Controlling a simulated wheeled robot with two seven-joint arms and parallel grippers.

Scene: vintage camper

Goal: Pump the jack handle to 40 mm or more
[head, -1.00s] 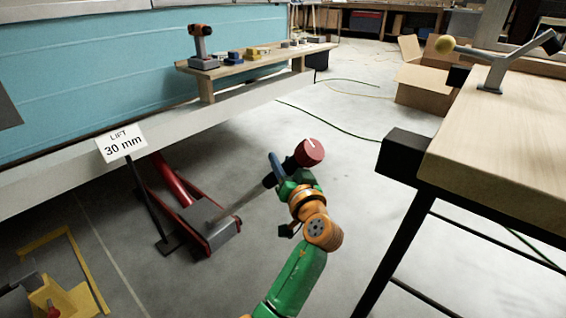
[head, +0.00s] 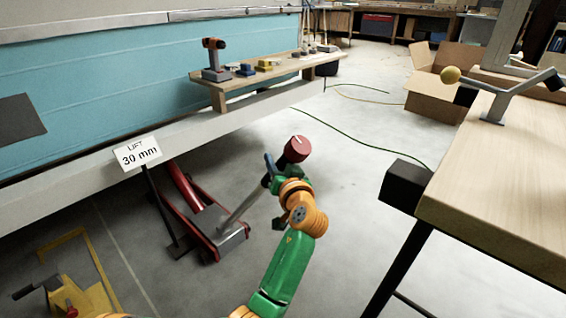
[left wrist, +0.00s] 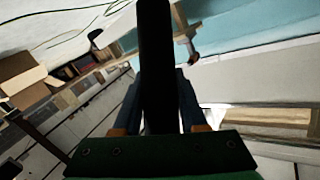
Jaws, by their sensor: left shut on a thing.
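The red floor jack (head: 200,222) stands on the floor under the camper's edge. Its grey handle (head: 240,206) slants up and to the right from the jack. The lift sign (head: 138,153) reads 30 mm. My left gripper (head: 268,172) is at the upper end of the handle, below the red round end piece (head: 297,149), and is shut on the handle. In the left wrist view the dark handle grip (left wrist: 156,70) runs upright between the two blue fingers. My right gripper is not in view.
A wooden bench with a drill (head: 215,62) and small blocks stands along the blue camper wall. A wooden table (head: 500,185) with a grey lever is at the right. Yellow equipment (head: 75,290) is at lower left. Open floor lies between.

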